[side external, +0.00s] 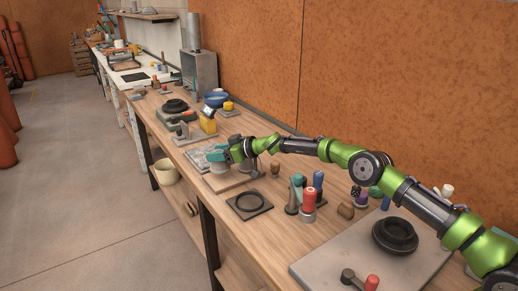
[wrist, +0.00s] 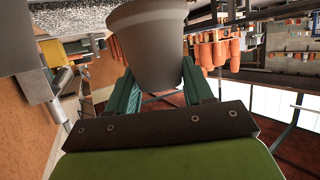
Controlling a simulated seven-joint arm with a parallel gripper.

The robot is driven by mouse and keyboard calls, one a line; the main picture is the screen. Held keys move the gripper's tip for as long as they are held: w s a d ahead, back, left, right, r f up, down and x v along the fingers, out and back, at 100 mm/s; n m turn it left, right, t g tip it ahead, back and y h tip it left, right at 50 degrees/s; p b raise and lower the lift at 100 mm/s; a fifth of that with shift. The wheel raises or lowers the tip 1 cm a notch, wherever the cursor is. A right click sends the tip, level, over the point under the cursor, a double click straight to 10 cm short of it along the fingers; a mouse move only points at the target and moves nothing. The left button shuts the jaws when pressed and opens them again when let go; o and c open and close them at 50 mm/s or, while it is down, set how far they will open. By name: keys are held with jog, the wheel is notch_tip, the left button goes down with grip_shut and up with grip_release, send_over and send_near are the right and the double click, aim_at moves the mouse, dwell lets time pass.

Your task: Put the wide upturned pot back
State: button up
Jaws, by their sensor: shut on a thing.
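My gripper (side external: 220,155) has teal fingers and is low over the middle of the bench in the side external view. It is shut on a grey pot (wrist: 148,45), which fills the upper middle of the wrist view between the two teal fingers. The pot has a broad rim band and tapers away from it. In the side external view pale grey pot shapes (side external: 219,168) show just under the fingers, at a light wooden board (side external: 232,183). I cannot tell there whether the held pot touches the board.
Red and blue-handled tools (side external: 308,200) stand to the right. A dark wheel (side external: 395,235) sits on a large board at near right.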

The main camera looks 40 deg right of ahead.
jog(key=shift+f, duration=1.8)
jog(key=o, duration=1.2)
jog(key=shift+f, duration=0.1)
jog(key=shift+d, duration=0.1)
jog(key=shift+s+d+r, duration=0.3)
jog(key=shift+s+d, duration=0.15)
jog(key=shift+d, duration=0.2)
jog(key=v, duration=1)
jog(key=shift+s+a+r, duration=0.1)
jog(key=shift+s+a, duration=0.15)
jog(key=shift+s, duration=0.1)
